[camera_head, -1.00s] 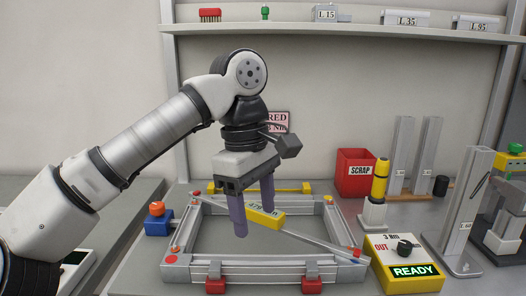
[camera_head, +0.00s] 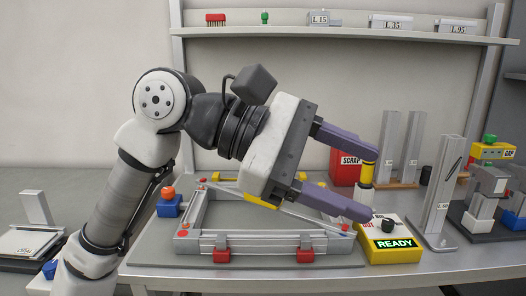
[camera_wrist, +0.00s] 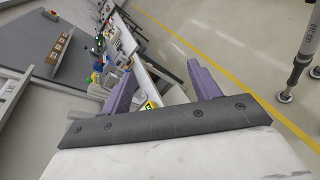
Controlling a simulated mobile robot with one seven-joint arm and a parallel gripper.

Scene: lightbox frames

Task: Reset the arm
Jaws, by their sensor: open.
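My gripper (camera_head: 356,178) is open and empty, with its two purple fingers spread apart and pointing right. In the head view it is held above the bench, in front of the right part of the aluminium frame (camera_head: 205,245). My arm is folded with its elbow high at the left. In the wrist view my gripper (camera_wrist: 165,88) shows its two purple fingers apart with nothing between them.
A yellow-topped tool (camera_head: 368,172), upright metal profiles (camera_head: 411,150) and a gauge (camera_head: 490,185) stand right. A shelf (camera_head: 340,36) runs above. The wrist view shows floor (camera_wrist: 215,30) beyond.

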